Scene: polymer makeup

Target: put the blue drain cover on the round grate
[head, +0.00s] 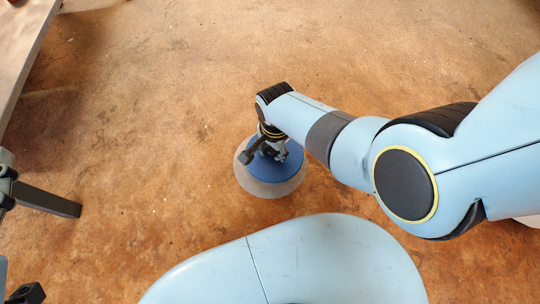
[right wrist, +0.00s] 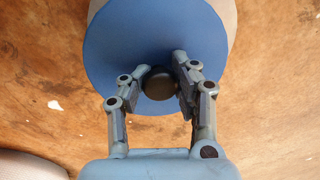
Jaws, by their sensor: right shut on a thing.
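The blue drain cover (head: 285,171) is a flat disc with a dark round knob (right wrist: 160,86) in its middle. My right gripper (head: 271,148) is shut on the knob, with one finger on each side in the right wrist view. The round grate (head: 266,190) is a grey disc directly under the cover in the head view. Its rim shows at the front and left of the cover. I cannot tell whether cover and grate touch. My left gripper (head: 46,245) is partly in view at the left edge, its fingers wide apart and empty.
A grey edge of a raised surface (head: 28,62) runs along the upper left. The brown stained floor (head: 160,90) around the grate is clear. My right arm comes in from the right and hides the floor there.

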